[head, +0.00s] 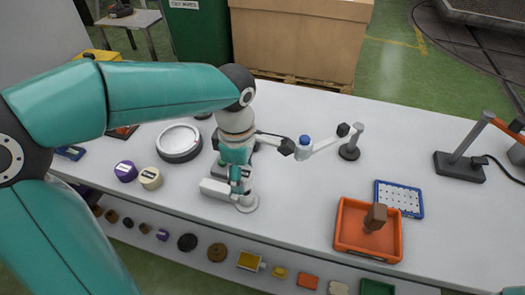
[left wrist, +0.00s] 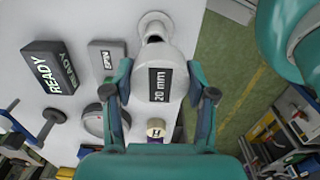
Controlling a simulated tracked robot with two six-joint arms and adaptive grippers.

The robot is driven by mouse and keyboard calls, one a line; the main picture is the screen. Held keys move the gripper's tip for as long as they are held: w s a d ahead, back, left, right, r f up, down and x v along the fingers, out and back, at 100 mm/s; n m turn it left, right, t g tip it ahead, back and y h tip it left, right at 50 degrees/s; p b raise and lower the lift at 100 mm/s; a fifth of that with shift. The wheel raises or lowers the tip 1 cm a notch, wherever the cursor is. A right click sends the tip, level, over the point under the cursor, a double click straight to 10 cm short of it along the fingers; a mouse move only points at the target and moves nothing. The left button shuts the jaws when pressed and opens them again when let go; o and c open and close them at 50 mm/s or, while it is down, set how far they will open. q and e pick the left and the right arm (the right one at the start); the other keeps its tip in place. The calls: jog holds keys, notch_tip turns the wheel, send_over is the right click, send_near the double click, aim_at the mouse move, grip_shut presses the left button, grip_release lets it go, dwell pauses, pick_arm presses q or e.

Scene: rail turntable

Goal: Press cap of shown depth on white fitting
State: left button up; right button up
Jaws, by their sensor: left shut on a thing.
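My left gripper (head: 240,182) is shut on a pale, rounded piece. In the left wrist view this piece (left wrist: 174,66) carries a dark label reading "20 mm" and sits between the two fingers (left wrist: 158,95). A white fitting with a round flange (left wrist: 156,18) shows just beyond the piece. Its round base (head: 247,205) shows on the table below the gripper in the head view. I cannot tell whether piece and fitting touch. A purple cap (head: 126,171) and a cream cap (head: 150,179) stand at the left. My right gripper is not in view.
A round grey-rimmed dish (head: 180,141) stands behind the caps. A READY box (left wrist: 48,68) and a SPIN box (left wrist: 107,57) are close by. A blue-topped piece (head: 305,141) with rods, a grey post (head: 350,151) and an orange tray (head: 350,242) stand to the right.

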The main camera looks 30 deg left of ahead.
aim_at(245, 182)
pick_arm(q)
jog(key=shift+w, duration=0.35)
jog(key=shift+r, duration=0.1)
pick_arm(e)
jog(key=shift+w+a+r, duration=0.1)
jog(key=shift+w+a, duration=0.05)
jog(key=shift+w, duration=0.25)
pick_arm(q)
jog(key=shift+w+d, duration=0.15)
jog(key=shift+f+b, duration=1.7)
jog(key=shift+f, duration=0.25)
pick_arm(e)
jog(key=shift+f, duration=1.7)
pick_arm(q)
jog(key=shift+f+b, duration=1.9)
jog(key=shift+f, duration=0.05)
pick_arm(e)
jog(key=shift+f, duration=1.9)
